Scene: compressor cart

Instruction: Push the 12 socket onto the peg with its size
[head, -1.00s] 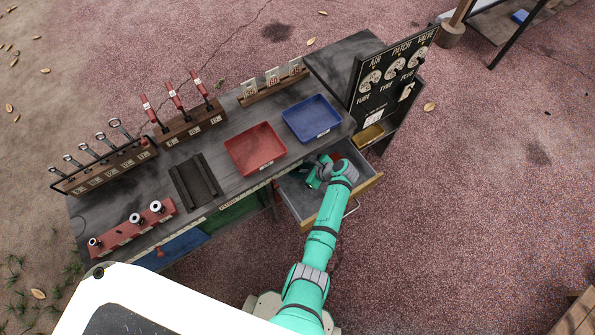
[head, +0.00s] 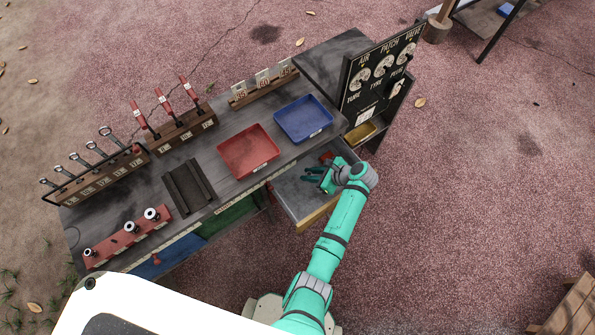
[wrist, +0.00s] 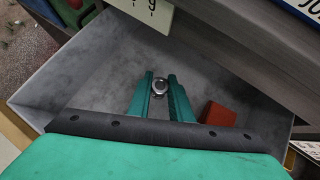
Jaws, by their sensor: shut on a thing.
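My gripper (wrist: 160,95) is over the open drawer (head: 286,199) and is shut on a small silver socket (wrist: 160,86), which shows between the fingertips in the wrist view. The size mark on this socket cannot be read. In the head view my gripper (head: 314,178) is partly behind my arm and the socket does not show. The red peg rail (head: 126,241) stands at the front left of the bench, with several silver sockets on it and a gap between them. Its size labels are too small to read.
A red block (wrist: 217,115) lies in the drawer beside my gripper. A red tray (head: 249,151) and a blue tray (head: 304,119) sit on the bench. A dark grooved block (head: 188,187) lies between the red tray and the peg rail.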

